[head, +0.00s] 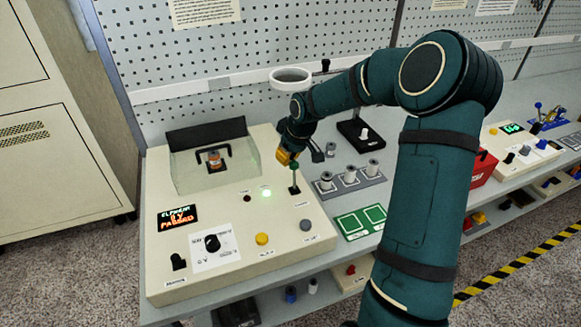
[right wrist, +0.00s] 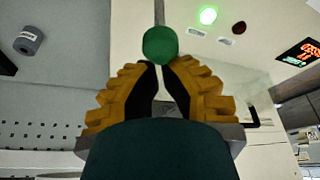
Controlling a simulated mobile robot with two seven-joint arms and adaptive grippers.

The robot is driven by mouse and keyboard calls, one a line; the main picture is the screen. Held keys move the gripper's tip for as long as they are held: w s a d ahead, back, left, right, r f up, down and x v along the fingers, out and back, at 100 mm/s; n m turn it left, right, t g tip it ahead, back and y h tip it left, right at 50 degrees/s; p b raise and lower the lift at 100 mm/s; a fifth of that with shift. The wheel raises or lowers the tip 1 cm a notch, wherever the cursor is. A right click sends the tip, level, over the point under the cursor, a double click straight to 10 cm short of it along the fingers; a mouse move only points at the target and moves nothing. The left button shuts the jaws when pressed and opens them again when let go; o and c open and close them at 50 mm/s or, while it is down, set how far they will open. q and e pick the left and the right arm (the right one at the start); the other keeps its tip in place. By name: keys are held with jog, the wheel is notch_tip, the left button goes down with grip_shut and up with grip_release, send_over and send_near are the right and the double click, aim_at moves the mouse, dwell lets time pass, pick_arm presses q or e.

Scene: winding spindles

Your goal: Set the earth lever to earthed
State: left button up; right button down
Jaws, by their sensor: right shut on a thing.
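The earth lever (head: 294,178) stands up from the right part of the cream tester panel, a thin dark stem with a green ball knob (right wrist: 160,44) on top. My right gripper (head: 287,157) comes down on it from above and behind. In the right wrist view the yellow fingertips (right wrist: 162,64) close on the near side of the green knob, which shows just beyond them. In the head view the knob sits right below the fingers. Labels by the lever are too small to read. My left gripper is not in view.
The cream panel (head: 240,270) carries a lit green lamp (head: 266,193), a dark red lamp (head: 247,199), a text display (head: 177,217), a black knob (head: 212,243) and yellow and grey buttons.

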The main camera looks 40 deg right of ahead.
aim_at(291, 164)
jog(key=s+t+b, duration=0.2)
jog(key=b, duration=0.1)
jog(key=shift+s+a+h, duration=0.1)
jog(key=shift+a+h, duration=0.15)
jog(key=shift+h, duration=0.15)
jog(key=shift+s+a+r, duration=0.2)
jog(key=shift+s+a, duration=0.1)
jog(key=shift+s, duration=0.3)
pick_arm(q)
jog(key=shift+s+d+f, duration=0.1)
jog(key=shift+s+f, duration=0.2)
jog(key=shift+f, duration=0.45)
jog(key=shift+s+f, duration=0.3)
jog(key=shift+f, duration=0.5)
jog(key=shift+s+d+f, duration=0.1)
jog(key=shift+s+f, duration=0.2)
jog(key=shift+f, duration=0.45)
pick_arm(e)
jog(key=shift+s+a+f, duration=0.1)
jog(key=shift+s+a, duration=0.1)
jog(key=shift+s, duration=0.4)
jog(key=shift+s+a+f, duration=0.1)
jog(key=shift+s+a, duration=0.05)
jog(key=shift+s, duration=0.4)
